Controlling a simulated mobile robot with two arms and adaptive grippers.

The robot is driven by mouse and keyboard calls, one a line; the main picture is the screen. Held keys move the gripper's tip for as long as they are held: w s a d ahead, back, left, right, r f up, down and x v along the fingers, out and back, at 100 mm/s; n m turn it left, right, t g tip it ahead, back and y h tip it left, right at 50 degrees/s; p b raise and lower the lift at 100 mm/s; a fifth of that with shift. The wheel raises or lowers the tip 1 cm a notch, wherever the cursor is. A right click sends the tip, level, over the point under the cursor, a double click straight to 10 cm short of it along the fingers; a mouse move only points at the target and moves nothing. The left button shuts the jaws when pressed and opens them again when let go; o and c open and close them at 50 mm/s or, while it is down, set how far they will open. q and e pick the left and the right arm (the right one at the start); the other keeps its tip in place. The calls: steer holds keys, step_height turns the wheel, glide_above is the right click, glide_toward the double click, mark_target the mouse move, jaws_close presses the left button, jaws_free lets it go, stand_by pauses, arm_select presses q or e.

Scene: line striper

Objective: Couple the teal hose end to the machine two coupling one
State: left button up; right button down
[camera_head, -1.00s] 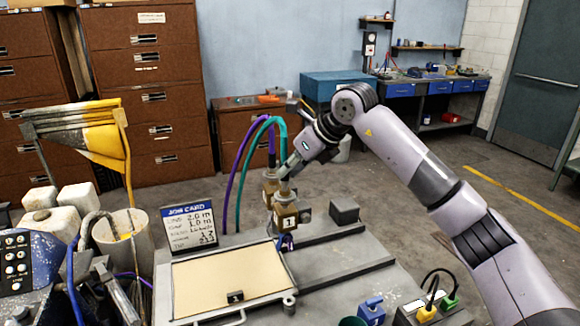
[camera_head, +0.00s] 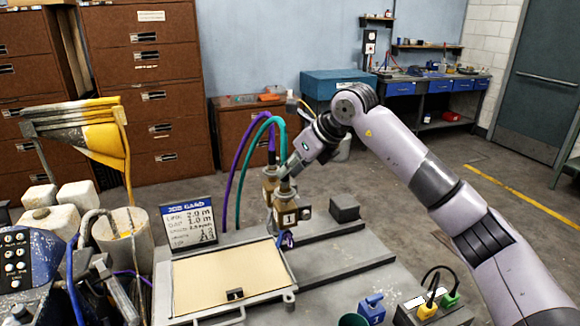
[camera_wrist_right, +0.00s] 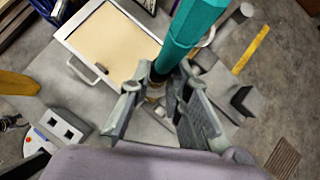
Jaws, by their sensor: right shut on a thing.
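The teal hose (camera_head: 281,135) arches beside a purple hose (camera_head: 233,170) and comes down at my right gripper (camera_head: 289,168). In the right wrist view the teal hose end (camera_wrist_right: 194,28) is thick, and my right gripper (camera_wrist_right: 157,88) is shut on its dark lower part. A brass-coloured coupling block marked 1 (camera_head: 290,217) stands directly below the gripper. A second brass fitting stands just behind it, where the purple hose goes down. Whether the teal end touches or sits in coupling 1 is hidden by the fingers. My left gripper is not in view.
A cream-topped tray (camera_head: 230,283) lies in front of the couplings. A job card (camera_head: 189,226) stands to the left, and a dark block (camera_head: 344,208) to the right. A blue handled piece (camera_head: 371,309) is near the front.

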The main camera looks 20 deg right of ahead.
steer(key=shift+f, duration=0.4)
steer(key=c, duration=1.4)
jaws_free()
steer(key=shift+o, duration=0.3)
steer(key=shift+o, duration=1.2)
steer(key=shift+r, duration=0.15)
steer(key=p+v, duration=0.1)
steer(key=v, duration=0.5)
steer(key=shift+s+d+r, duration=0.2)
steer(key=shift+s+r, duration=0.05)
steer(key=shift+f, duration=0.1)
